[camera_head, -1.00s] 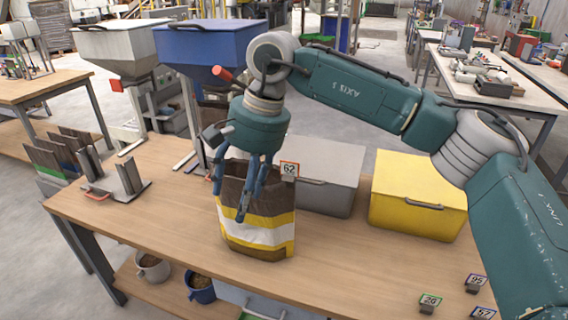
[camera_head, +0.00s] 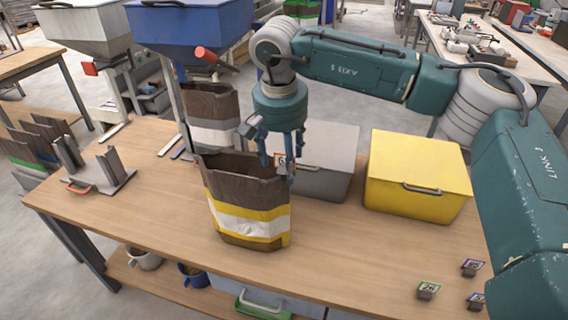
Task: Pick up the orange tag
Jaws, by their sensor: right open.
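The orange tag (camera_head: 281,161) is a small orange-edged card with a dark number, partly hidden by my fingers. It shows just beyond the right rim of the brown, white and yellow bag (camera_head: 245,222), in front of the grey box. What it rests on is hidden. My right gripper (camera_head: 278,167) points down with its blue fingers open around the tag in this view. I cannot tell whether the fingers touch it. My left gripper is not in view.
A grey box (camera_head: 335,150) and a yellow box (camera_head: 415,165) stand right of the bag. A second bag (camera_head: 210,105) stands behind. The table's middle front is clear.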

